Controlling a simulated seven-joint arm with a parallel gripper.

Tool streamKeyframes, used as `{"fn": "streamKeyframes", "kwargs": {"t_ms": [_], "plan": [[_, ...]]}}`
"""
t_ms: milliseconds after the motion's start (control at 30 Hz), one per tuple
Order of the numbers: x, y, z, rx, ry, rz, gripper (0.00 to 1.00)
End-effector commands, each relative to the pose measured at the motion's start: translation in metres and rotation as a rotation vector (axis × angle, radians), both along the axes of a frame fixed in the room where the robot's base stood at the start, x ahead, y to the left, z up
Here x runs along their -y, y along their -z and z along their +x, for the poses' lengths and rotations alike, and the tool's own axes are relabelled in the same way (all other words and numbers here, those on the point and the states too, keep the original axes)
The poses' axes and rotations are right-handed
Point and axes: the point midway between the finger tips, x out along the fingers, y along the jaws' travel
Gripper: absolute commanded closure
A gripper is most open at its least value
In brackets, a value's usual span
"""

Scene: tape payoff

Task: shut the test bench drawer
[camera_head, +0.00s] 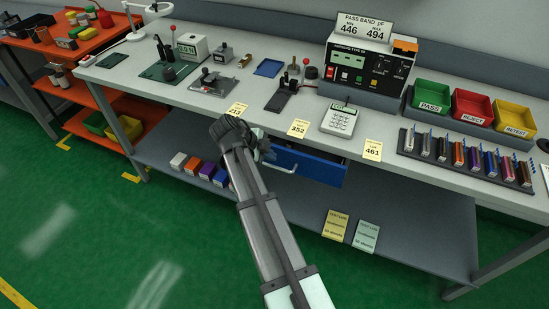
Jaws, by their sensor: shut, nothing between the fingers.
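The blue drawer (320,168) sits under the front edge of the test bench top (230,107), right of my arm. It stands partly out, with a dark gap showing above its blue front. Its pale bar handle (284,168) is on the left part of the front, close to my gripper. My gripper (268,154) is shut and empty, at the left end of the drawer front. The wrist hides part of it, and I cannot tell whether it touches the drawer or handle.
A lower shelf (300,205) holds small boxes and two cards. An orange cart (85,45) stands left. Green floor in front is clear.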

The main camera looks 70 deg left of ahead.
Motion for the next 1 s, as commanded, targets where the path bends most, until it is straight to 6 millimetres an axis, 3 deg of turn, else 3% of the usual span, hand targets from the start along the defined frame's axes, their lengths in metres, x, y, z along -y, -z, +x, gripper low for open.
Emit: {"fn": "streamKeyframes", "kwargs": {"t_ms": [200,467,567,700,800,1000], "plan": [[0.003,-0.029,-0.022,-0.001,0.000,0.000,1.00],[0.006,-0.047,-0.036,-0.001,0.000,0.000,1.00],[0.020,-0.050,-0.045,-0.011,0.000,0.000,1.00],[0.055,-0.057,-0.067,-0.040,0.003,0.001,1.00],[0.073,-0.059,-0.077,-0.057,0.007,-0.001,1.00],[0.070,-0.043,-0.069,-0.061,0.010,-0.003,1.00]]}}
